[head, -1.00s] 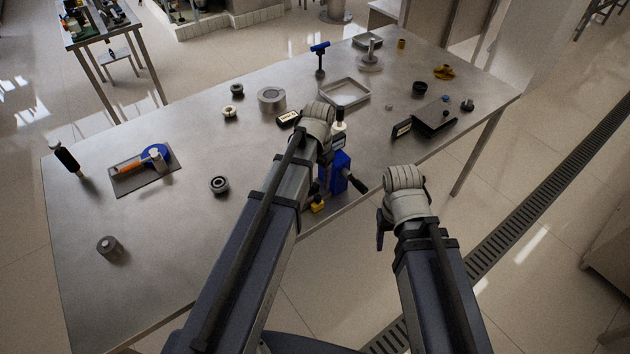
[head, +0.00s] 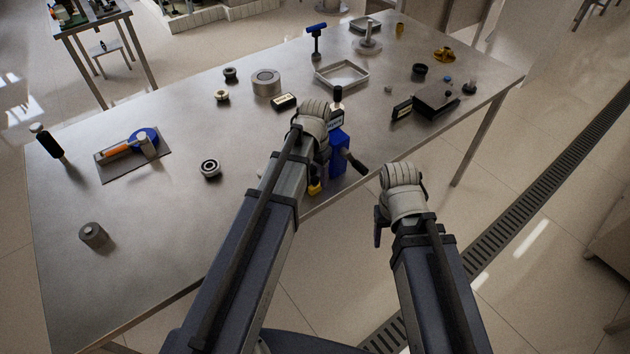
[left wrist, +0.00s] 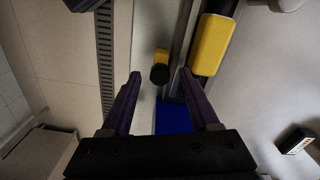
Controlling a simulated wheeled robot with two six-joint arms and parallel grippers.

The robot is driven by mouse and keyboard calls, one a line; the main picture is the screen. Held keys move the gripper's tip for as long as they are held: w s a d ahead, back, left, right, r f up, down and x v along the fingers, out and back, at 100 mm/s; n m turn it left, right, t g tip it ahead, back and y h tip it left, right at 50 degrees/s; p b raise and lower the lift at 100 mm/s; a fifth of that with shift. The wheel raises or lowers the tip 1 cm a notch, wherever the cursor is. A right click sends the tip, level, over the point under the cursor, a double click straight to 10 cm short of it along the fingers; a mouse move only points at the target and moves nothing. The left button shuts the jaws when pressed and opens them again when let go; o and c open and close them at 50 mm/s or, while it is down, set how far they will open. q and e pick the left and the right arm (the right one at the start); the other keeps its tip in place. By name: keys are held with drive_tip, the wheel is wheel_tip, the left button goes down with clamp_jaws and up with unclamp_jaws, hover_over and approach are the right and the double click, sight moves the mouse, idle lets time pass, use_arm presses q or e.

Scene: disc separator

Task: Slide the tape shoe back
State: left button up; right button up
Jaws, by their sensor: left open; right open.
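A blue bench device (head: 339,150) stands at the table's near edge, with a black handle (head: 356,165) and a small yellow part (head: 315,187). I cannot tell for sure which part is the tape shoe. My left gripper (left wrist: 159,74) is open, with its two dark fingers apart. In the left wrist view, a small yellow block with a black knob (left wrist: 160,74) shows between the fingertips, apart from both. A larger yellow block (left wrist: 213,43) is at the right finger's side. My left wrist hides part of the device in the head view. My right gripper (head: 379,226) is open, off the near edge.
The steel table (head: 245,205) holds a grey mat (head: 118,170) with a blue and orange tool, a bearing ring (head: 210,168), a grey roll (head: 266,82), an empty tray (head: 341,74) and a black box (head: 436,101). The table's left middle is mostly clear.

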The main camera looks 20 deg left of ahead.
use_arm(q)
drive_tip(key=shift+f, duration=0.1)
clamp_jaws()
idle(0.5)
idle(0.9)
